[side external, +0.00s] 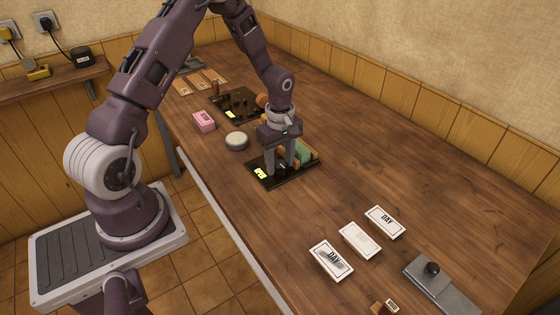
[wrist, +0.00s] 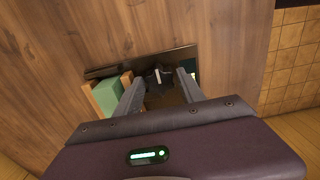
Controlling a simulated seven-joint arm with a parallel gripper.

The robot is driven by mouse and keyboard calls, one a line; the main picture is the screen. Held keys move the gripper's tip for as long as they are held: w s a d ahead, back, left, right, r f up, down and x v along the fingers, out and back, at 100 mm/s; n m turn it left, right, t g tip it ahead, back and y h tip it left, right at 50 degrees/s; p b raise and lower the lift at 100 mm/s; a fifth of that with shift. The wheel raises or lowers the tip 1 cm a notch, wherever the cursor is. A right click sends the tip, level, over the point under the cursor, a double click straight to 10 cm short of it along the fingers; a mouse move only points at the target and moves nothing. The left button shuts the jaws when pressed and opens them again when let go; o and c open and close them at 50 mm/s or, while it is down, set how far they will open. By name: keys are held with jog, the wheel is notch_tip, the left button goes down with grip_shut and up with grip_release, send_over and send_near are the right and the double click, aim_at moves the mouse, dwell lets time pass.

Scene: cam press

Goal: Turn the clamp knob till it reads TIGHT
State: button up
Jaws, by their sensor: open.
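The clamp (side external: 280,182) is a dark base plate on the bench, with a green block (side external: 304,150) between wooden-coloured jaws. A small lit yellow display (side external: 260,173) sits on its left end; its word is too small to read. In the wrist view the knob (wrist: 155,80) is dark and lobed, with a pale mark on top. My gripper (side external: 281,172) points down over the plate, and in the wrist view its open fingers (wrist: 160,77) stand on either side of the knob. Whether they touch it I cannot tell. The green block (wrist: 108,97) shows left of the fingers.
Behind stand a second dark device with a lit display (side external: 236,103), a pink box (side external: 204,121) and a round pale-topped tin (side external: 237,141). The bench right of the clamp is clear.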

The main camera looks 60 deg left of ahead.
jog(key=shift+c, duration=0.5)
grip_shut()
